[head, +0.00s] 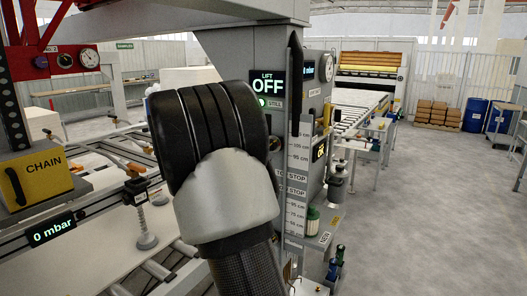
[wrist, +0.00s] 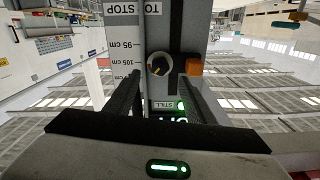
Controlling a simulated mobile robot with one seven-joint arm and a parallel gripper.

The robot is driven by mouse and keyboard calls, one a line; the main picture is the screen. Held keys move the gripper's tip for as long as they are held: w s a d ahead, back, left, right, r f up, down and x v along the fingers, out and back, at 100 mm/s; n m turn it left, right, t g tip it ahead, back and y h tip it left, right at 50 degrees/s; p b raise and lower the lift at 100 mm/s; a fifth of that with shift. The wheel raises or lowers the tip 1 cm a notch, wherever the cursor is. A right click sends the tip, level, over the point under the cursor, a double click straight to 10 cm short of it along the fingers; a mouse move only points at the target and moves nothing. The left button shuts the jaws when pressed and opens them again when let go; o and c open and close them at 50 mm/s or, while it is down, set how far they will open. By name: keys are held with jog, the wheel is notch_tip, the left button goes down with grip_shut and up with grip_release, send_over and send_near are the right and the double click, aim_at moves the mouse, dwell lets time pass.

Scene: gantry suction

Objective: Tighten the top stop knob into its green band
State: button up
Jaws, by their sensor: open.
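In the wrist view a round black knob (wrist: 159,65) with an orange mark and a pale mark on its face sits on the grey column beside a printed cm scale. I cannot tell for sure that it is the top stop knob, and I make out no green band around it. My gripper (wrist: 160,82) is open, with one dark finger on each side of the knob in the picture; contact cannot be told. A STOP label (head: 297,178) shows beside the scale there.
An orange block (wrist: 194,66) sits close to the knob, near one finger. A lit green lamp (wrist: 181,105) is by the STILL label. The LIFT display (head: 267,86) reads OFF. A yellow CHAIN box (head: 35,177) stands at left; open floor lies at right.

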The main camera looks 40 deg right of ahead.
jog(key=v, duration=1)
jog(key=shift+s+a, duration=0.15)
jog(key=shift+a, duration=0.1)
jog(key=shift+a+f, duration=0.1)
jog(key=x, duration=1.7)
